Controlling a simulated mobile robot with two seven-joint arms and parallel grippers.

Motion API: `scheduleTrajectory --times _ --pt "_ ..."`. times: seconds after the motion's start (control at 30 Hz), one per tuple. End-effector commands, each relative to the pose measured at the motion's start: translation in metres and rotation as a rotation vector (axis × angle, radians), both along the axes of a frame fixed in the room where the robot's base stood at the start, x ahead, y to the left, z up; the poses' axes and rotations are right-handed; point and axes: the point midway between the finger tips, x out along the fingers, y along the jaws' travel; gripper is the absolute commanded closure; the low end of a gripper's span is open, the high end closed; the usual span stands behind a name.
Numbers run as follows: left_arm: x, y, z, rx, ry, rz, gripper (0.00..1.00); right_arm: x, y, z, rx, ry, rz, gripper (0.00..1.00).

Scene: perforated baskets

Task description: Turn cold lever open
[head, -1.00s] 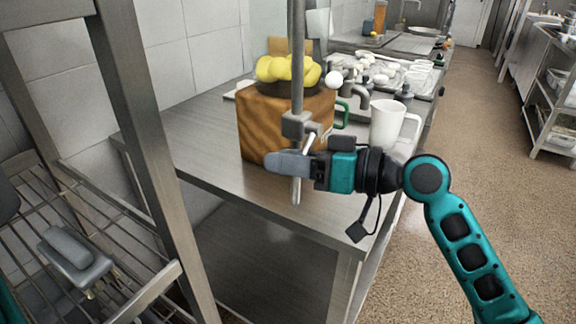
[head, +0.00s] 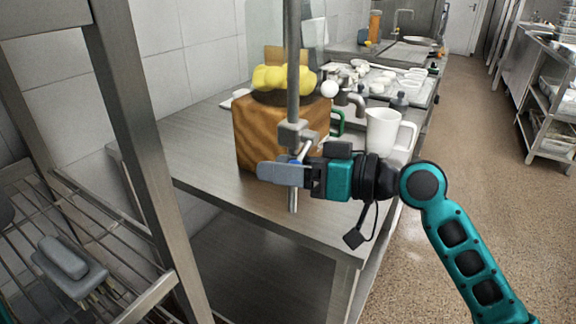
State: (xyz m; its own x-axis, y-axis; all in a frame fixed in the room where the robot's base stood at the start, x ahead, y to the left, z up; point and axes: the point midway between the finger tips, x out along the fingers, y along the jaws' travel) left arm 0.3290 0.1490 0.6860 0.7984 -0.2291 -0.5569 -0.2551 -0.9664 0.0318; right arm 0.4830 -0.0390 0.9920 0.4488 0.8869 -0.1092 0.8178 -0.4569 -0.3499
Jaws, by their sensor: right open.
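A grey vertical pipe (head: 293,75) with a square metal valve block (head: 294,133) stands in front of the wooden box in the head view. A small thin metal lever (head: 307,148) sticks out below the block, and a small blue mark shows beside it. My right gripper (head: 283,172) comes in from the right, just below the block at the lever's lower end. Its grey fingers are open. The near finger hides part of the pipe, and I cannot tell whether it touches the lever.
A wooden box (head: 245,130) with yellow fruit (head: 285,78) on it and a white jug (head: 381,132) stand on the steel counter (head: 205,150) behind.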

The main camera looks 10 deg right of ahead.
Motion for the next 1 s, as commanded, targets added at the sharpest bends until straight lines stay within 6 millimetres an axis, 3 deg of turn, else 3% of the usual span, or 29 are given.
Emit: scheduleTrajectory --times 0.17,0.7,1.0 --pt "0.000 -0.001 -0.001 -0.004 0.000 0.004 0.57 -0.005 -0.011 -0.001 -0.004 0.003 -0.002 0.43" --pt "0.000 0.000 -0.010 -0.003 0.000 0.003 0.57 -0.052 -0.103 0.011 -0.002 0.001 -0.002 0.43" --pt "0.001 0.001 -0.011 0.004 -0.002 -0.002 0.57 -0.058 -0.115 0.014 0.000 0.000 0.001 0.43"
